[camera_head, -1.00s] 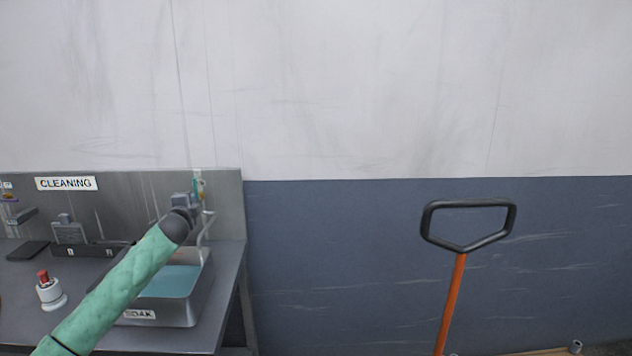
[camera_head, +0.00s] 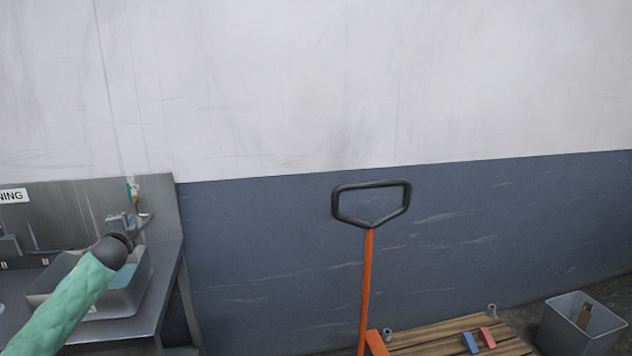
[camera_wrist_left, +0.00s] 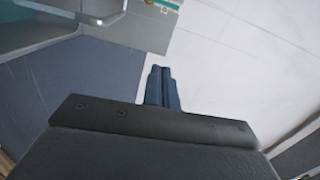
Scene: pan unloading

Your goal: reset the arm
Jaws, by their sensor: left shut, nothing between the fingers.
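My left arm, in a green sleeve, comes in from the lower left of the head view. My left gripper (camera_head: 122,224) is at its far end, raised in front of the soak basin (camera_head: 118,300) and the back panel of the bench. In the left wrist view the two fingers of this gripper (camera_wrist_left: 161,72) lie together, shut with nothing between them, with the pale wall beyond. My right gripper is in neither view.
The grey bench (camera_head: 165,285) with its metal back panel stands at the left. A pallet jack handle (camera_head: 367,290) rises in the middle. A wooden pallet (camera_head: 430,338) and a grey bin (camera_head: 560,330) are at the lower right. The wall behind is bare.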

